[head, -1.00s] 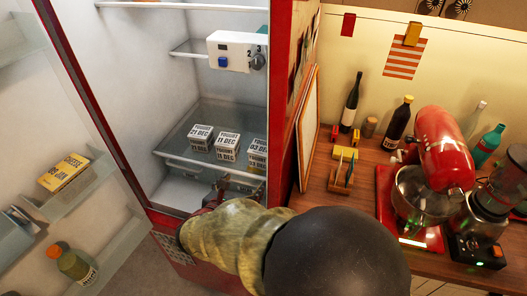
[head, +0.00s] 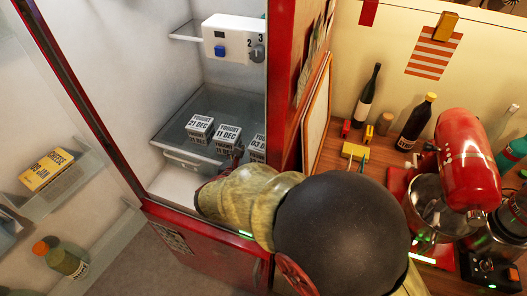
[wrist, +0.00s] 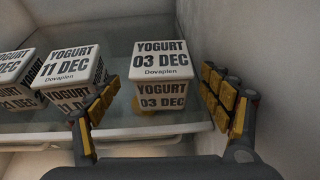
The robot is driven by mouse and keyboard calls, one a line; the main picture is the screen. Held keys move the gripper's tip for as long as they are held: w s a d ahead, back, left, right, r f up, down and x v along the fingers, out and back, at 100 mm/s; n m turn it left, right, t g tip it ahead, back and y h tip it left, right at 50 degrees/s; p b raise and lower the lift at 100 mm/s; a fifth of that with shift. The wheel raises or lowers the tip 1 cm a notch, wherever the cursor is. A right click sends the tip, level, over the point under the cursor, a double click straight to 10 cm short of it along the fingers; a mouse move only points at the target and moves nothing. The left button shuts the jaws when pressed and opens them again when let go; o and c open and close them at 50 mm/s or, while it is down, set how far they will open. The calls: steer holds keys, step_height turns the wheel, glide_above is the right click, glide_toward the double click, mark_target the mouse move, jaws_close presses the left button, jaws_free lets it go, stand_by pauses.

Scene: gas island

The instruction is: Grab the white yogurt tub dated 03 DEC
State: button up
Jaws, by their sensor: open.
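The white yogurt tub dated 03 DEC (wrist: 161,62) sits on the glass fridge shelf, at the right end of a row of yogurt tubs. In the head view it (head: 258,148) is partly cut off by the fridge's red side. My gripper (wrist: 163,112) is open in the wrist view, one finger to the left of this tub and one to the right. Whether either finger touches it I cannot tell. The yogurt tub dated 11 DEC (wrist: 70,66) is just beyond the left finger. Another yogurt tub (head: 199,127), dated 21 DEC, is further left. My arm hides most of the gripper in the head view.
The fridge wall (wrist: 254,60) is close to the right finger. The open fridge door holds a yellow cheese box (head: 47,170) and a bottle (head: 65,259). A control box (head: 234,42) hangs above the shelf. A counter with a red mixer (head: 467,160) stands to the right.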

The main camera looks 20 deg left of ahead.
steer(key=x, duration=0.4)
steer(key=shift+d+f+b, duration=0.15)
steer(key=shift+f+b, duration=0.05)
steer(key=shift+b, duration=0.2)
steer(key=shift+w+f, duration=0.1)
steer(key=shift+w, duration=0.35)
steer(key=shift+s, duration=0.1)
steer(key=shift+c, duration=0.3)
steer(key=c, duration=1.5)
steer(key=shift+c, duration=0.4)
